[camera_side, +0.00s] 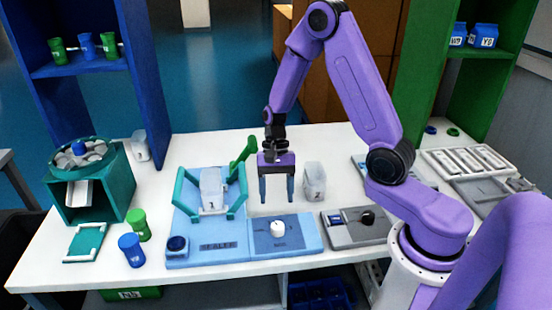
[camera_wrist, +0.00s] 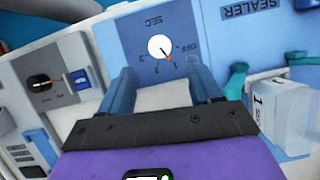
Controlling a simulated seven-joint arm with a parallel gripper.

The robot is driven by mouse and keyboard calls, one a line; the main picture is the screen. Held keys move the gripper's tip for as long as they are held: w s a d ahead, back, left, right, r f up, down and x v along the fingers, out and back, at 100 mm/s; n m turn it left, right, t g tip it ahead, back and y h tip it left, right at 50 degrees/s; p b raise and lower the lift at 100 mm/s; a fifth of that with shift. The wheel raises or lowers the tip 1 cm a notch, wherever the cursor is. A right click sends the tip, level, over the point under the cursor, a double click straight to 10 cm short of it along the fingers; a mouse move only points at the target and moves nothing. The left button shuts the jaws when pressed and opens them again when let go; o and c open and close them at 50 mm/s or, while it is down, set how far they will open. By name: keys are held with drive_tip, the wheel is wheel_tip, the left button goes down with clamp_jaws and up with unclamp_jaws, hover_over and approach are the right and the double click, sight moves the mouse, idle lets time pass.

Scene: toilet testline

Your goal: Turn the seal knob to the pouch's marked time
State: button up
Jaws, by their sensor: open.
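The sealer (camera_side: 218,246) is a light blue machine with a teal frame and a green lever (camera_side: 243,150). A white seal knob (camera_side: 277,228) sits on its right panel. In the wrist view the knob (camera_wrist: 159,46) has a red pointer aimed toward the lower right, among small dial digits near "OFF"; the exact digit is unclear. A whitish pouch (camera_side: 212,190) marked "1" stands in the sealer frame; its smaller writing is not readable in the wrist view (camera_wrist: 283,112). My gripper (camera_side: 276,198) is open and empty, pointing down above and behind the knob, apart from it.
A second clear pouch (camera_side: 314,182) marked "2" stands right of my gripper. A grey box with a black knob (camera_side: 367,217) is right of the sealer. Green (camera_side: 138,224) and blue (camera_side: 131,250) cups and a teal feeder (camera_side: 91,180) stand at the left.

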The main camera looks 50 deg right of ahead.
drive_tip(key=v, duration=0.9)
drive_tip(key=shift+r, duration=0.3)
drive_tip(key=shift+w+d, duration=0.1)
drive_tip(key=s+a+r+n+t+h, duration=0.1)
drive_tip(key=s+a+n, duration=0.1)
drive_tip(key=s+n, duration=0.5)
drive_tip(key=s+a+r+n+t+h, duration=0.1)
drive_tip(key=s+a+r+n, duration=0.1)
drive_tip(key=s+n, duration=0.6)
drive_tip(key=s+a+r+n+t+h, duration=0.1)
drive_tip(key=s+a+n, duration=0.2)
drive_tip(key=s+n, duration=0.4)
drive_tip(key=shift+s+r+n, duration=0.3)
drive_tip(key=shift+s+r, duration=0.05)
drive_tip(key=shift+s, duration=0.35)
